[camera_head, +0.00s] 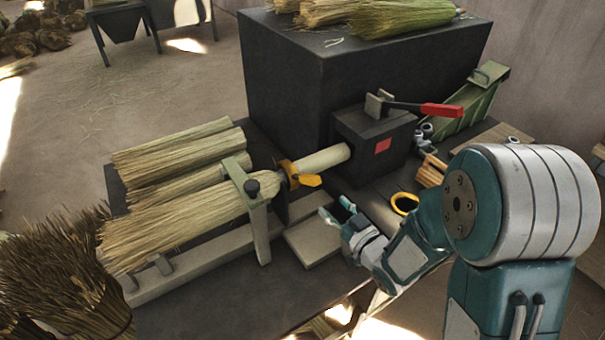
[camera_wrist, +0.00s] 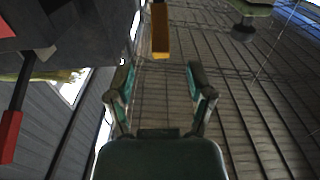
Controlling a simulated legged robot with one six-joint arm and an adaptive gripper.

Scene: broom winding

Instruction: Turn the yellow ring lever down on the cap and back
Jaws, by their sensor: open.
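The yellow ring lever (camera_head: 311,181) is on a yellow ring around the pale broom handle (camera_head: 323,160), beside the dark plate. Its flat tab sticks out toward the right and front. It also shows in the wrist view (camera_wrist: 160,32) as a yellow bar at the top middle, beyond the fingertips. My gripper (camera_head: 336,208) is open and empty, a little to the front and right of the lever and apart from it. In the wrist view my gripper (camera_wrist: 160,82) has its two fingers spread, with the lever roughly in line with the gap. I cannot single out the cap.
A clamp post (camera_head: 258,215) holds the straw bundle at left. A dark box (camera_head: 375,145) with a red-handled lever (camera_head: 440,110) stands behind the gripper. A yellow loop (camera_head: 404,204) lies close to my arm. A large black block (camera_head: 300,85) stands behind.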

